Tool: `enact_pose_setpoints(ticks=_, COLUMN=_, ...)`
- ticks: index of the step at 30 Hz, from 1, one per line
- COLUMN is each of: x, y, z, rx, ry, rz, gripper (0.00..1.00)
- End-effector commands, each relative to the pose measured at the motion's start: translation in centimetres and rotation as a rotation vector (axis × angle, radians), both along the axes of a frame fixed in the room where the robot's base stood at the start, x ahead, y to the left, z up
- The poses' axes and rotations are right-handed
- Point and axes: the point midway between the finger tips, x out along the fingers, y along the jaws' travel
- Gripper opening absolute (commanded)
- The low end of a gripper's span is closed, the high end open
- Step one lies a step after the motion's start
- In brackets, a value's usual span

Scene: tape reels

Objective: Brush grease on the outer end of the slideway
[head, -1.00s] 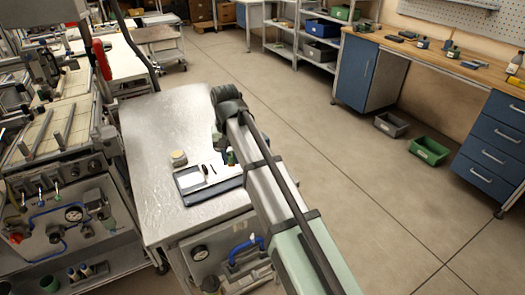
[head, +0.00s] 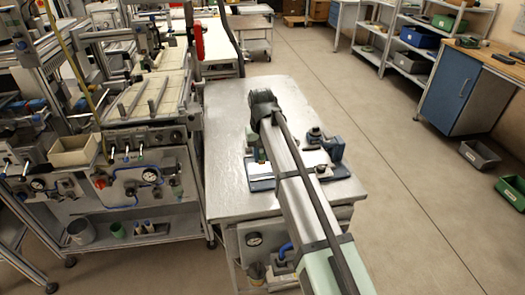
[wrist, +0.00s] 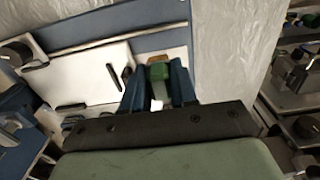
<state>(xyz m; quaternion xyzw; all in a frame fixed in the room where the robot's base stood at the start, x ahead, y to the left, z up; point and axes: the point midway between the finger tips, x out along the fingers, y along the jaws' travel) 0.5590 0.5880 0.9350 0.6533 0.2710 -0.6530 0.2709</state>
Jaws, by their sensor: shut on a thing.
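My gripper (wrist: 158,90) is closed on a small green piece (wrist: 160,70), likely the brush handle; a white bit shows below it between the blue fingers. Its bristles cannot be made out. In the head view my gripper (head: 258,153) is low over the blue tray (head: 262,184) on the metal-topped cart (head: 225,165), and my arm hides much of the tray. The wrist view shows the tray's blue edge (wrist: 120,18) and white panel (wrist: 90,72). Grey parallel rails (head: 157,95) on the machine bed at left may be the slideway. No grease tin is clearly visible.
A blue device (head: 326,145) stands on the cart right of my arm. The machine (head: 140,150) with levers and a gauge is close on the left, with a beige bin (head: 73,150) on it. The floor (head: 400,190) to the right is open.

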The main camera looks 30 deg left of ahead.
Motion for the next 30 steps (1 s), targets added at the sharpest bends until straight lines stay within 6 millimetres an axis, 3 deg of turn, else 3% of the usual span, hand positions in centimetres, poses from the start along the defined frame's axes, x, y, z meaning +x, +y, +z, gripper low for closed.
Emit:
enact_pose_setpoints(ticks=17, x=0.0, y=-0.1, z=-5.7, rx=-0.001, ry=0.001, rz=-0.001, gripper=0.03)
enact_pose_setpoints(ticks=30, x=3.1, y=3.2, z=-5.7, rx=0.000, ry=0.000, rz=-0.001, gripper=0.03)
